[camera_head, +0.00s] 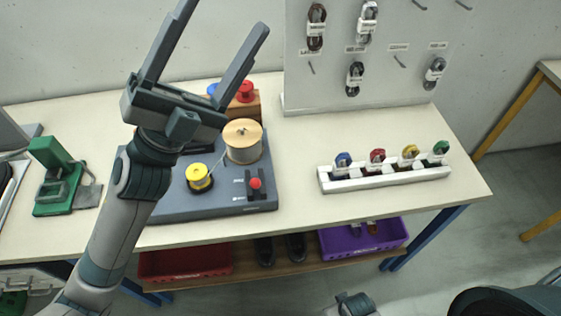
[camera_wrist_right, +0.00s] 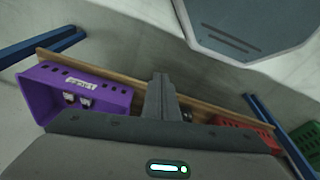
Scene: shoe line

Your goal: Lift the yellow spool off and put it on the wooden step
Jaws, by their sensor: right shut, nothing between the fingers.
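The yellow spool (camera_head: 199,177) sits on the grey machine base (camera_head: 225,203), in front of a larger tan spool (camera_head: 243,141). The wooden step (camera_head: 255,107) stands at the back of the table with a red spool (camera_head: 245,92) and a blue spool (camera_head: 212,88) on it; my left gripper partly hides it. My left gripper (camera_head: 226,17) is open and empty, raised and pointing up, well apart from the yellow spool. My right gripper (camera_wrist_right: 161,82) is shut and empty, low in front of the table's lower shelf.
A red-knobbed lever (camera_head: 255,183) stands right of the yellow spool. A green press (camera_head: 55,175) is at left. A white rack (camera_head: 385,178) with coloured items is at right, before a pegboard (camera_head: 385,75). Below are purple (camera_head: 360,237) and red (camera_head: 185,262) crates.

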